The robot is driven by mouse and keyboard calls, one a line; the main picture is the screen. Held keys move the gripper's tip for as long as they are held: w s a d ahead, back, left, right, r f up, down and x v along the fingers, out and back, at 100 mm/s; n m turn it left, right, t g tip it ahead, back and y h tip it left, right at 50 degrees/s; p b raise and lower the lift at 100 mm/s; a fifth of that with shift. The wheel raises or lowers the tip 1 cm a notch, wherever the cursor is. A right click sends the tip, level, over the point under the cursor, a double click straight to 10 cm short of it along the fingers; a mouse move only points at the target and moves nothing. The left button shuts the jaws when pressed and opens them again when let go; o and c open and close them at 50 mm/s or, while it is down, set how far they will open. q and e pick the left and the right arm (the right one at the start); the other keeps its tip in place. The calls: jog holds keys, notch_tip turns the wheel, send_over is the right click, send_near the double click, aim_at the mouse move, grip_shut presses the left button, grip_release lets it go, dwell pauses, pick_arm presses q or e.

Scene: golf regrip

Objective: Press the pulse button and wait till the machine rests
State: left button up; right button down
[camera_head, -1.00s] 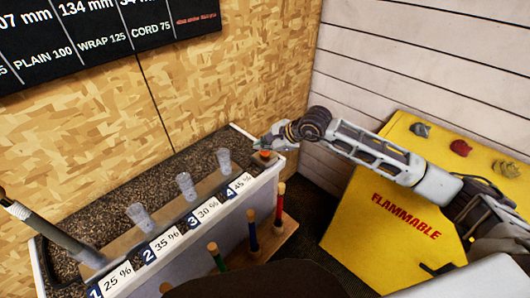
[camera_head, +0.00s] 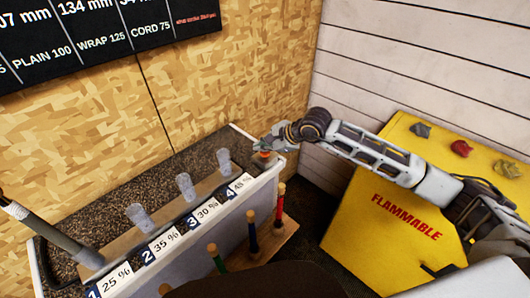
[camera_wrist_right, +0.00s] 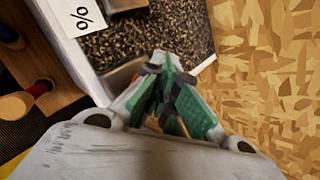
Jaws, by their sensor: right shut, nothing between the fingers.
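The machine is a long white-walled trough (camera_head: 190,262) filled with dark speckled grains, with numbered percent labels along its front. A small orange-red button (camera_head: 264,155) sits at its far right corner. My right gripper (camera_head: 262,146) is right over the button, fingers pointing down, shut and empty. I cannot tell whether the fingertips touch or press it. My left gripper is not in view.
Several clear cups (camera_head: 184,187) stand along the trough. A grey rod (camera_head: 55,236) slants in at left. Coloured handles stand in a wooden rack (camera_head: 278,238) in front. A yellow flammable cabinet (camera_head: 385,215) bearing several lumps is at right. Walls close off the back.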

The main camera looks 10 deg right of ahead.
aim_at(263, 154)
jog(key=shift+f+b, duration=0.4)
dwell(0.8)
jog(key=shift+r, duration=0.15)
dwell(0.3)
jog(key=shift+r, duration=0.9)
jog(key=shift+r+p, duration=1)
jog(key=shift+r, duration=1.5)
jog(key=shift+r, duration=0.1)
